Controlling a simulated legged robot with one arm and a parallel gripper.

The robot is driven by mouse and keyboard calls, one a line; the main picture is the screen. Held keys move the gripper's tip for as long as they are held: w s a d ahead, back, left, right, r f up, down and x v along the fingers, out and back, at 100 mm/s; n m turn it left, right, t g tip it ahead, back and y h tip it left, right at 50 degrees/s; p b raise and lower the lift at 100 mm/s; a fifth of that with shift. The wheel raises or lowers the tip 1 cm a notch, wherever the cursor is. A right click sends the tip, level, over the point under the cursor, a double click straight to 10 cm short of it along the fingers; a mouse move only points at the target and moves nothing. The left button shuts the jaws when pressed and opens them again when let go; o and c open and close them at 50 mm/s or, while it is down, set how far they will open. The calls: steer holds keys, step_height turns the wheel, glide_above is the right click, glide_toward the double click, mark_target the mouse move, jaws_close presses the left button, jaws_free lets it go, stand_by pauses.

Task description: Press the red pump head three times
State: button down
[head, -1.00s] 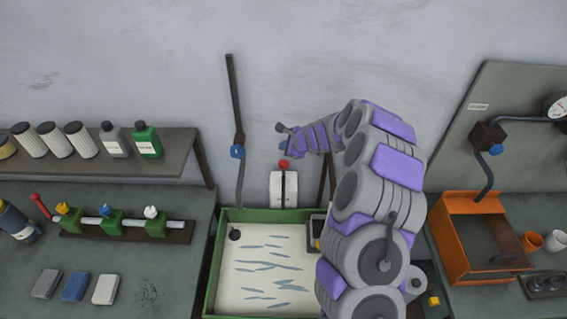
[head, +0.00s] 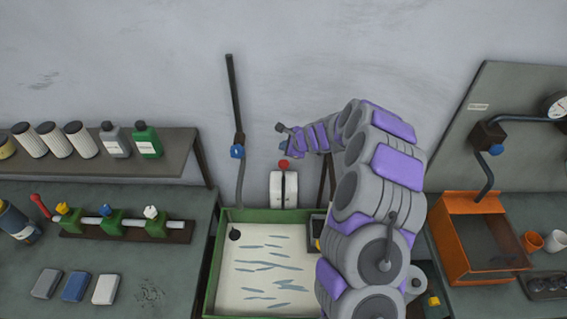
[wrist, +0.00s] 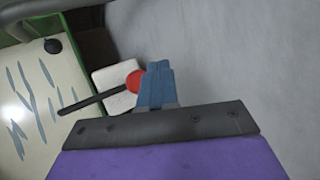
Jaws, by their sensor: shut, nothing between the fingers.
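The red pump head (head: 284,164) is a small red knob on top of a white pump body (head: 277,188) with a dark lever, behind the green tray. My gripper (head: 284,128) is above the red head in the head view, with a visible gap between them. In the wrist view my gripper (wrist: 157,70) is shut and empty. Its blue-grey fingers partly overlap the red head (wrist: 135,80), hiding its right side. The white body (wrist: 112,73) and dark lever (wrist: 90,99) also show there.
A green-rimmed tray (head: 212,262) of pale liquid lies in front of the pump. A dark upright pipe with a blue valve (head: 237,152) stands to its left. An orange box (head: 452,235) is at right. Benches flank both sides.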

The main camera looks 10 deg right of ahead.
step_height(320, 180, up, 4)
steer(key=b, duration=0.4)
steer(key=shift+a+f, duration=0.1)
steer(key=shift+f, duration=0.1)
stand_by(0.5)
steer(key=b, duration=0.7)
glide_above(285, 164)
step_height(285, 164, down, 8)
steer(key=shift+r, duration=0.1)
steer(key=shift+f, duration=0.45)
steer(key=shift+f, duration=0.15)
stand_by(1.4)
